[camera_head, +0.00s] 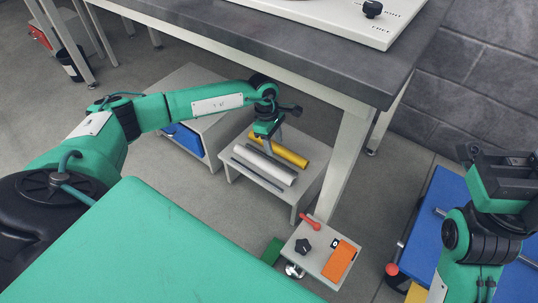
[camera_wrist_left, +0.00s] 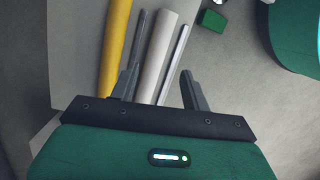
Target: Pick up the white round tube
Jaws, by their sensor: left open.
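The white round tube (camera_head: 265,163) lies on a low grey bench under the big table, between a dark rod (camera_head: 258,172) and the yellow tube (camera_head: 278,150). In the left wrist view the white tube (camera_wrist_left: 157,58) runs up between the two fingers. My left gripper (camera_head: 275,143) is open above the bench, with its fingers pointing down; its fingertips also show in the left wrist view (camera_wrist_left: 159,78). I cannot tell how far the fingertips are above the tube. My right gripper (camera_head: 497,165) is at the right edge, away from the bench, and its jaws are unclear.
Thin grey rods lie close to the white tube, one on each side in the left wrist view (camera_wrist_left: 174,65). The table (camera_head: 330,75) overhangs behind the bench, with a leg (camera_head: 347,165) to its right.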

